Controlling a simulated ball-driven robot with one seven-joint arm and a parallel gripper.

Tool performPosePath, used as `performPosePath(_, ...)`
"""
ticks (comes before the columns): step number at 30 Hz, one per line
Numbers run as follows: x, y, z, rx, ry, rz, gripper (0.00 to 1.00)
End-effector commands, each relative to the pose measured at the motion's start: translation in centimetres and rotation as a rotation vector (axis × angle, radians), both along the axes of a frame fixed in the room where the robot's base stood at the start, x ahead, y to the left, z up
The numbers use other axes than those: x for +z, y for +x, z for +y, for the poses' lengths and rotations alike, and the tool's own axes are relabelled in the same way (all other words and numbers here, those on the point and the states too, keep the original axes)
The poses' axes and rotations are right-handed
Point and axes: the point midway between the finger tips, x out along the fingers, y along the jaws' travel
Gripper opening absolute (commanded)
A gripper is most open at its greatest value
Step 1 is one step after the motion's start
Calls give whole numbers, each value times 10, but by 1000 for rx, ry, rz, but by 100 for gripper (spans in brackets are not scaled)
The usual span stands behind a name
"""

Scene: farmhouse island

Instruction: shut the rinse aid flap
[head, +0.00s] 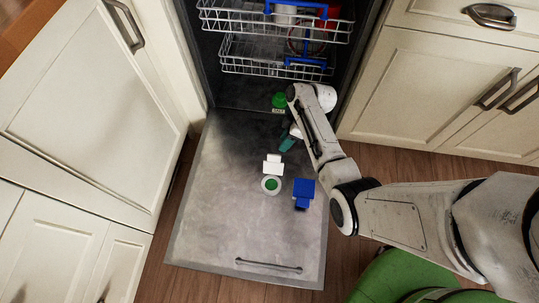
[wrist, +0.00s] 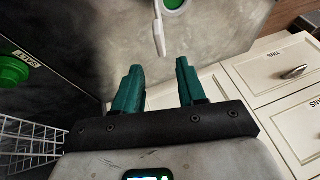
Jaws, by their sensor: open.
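The rinse aid flap (head: 273,164) is a small white piece on the inside of the lowered dishwasher door. It stands open beside a round white port with a green centre (head: 271,185). In the wrist view the flap (wrist: 158,37) appears edge-on, ahead of my fingers, with part of the port (wrist: 172,5) at the top edge. My gripper (head: 287,145) is just behind the flap, towards the dishwasher cavity. Its teal fingers (wrist: 157,78) are apart with nothing between them. I see no contact with the flap. My arm partly hides the gripper in the head view.
A blue flap piece (head: 304,192) sits right of the port. A green salt cap (head: 279,100) is at the cavity floor. Wire racks (head: 275,55) are above. The grey door (head: 225,225) is mostly clear, with a handle bar near its front edge. Cabinets flank both sides.

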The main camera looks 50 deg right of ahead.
Motion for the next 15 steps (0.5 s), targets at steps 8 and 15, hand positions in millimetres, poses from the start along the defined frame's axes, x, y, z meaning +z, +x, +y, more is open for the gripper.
performPosePath(8,-49,10,21,0,1,3,40)
performPosePath(15,-77,16,34,1,1,2,40)
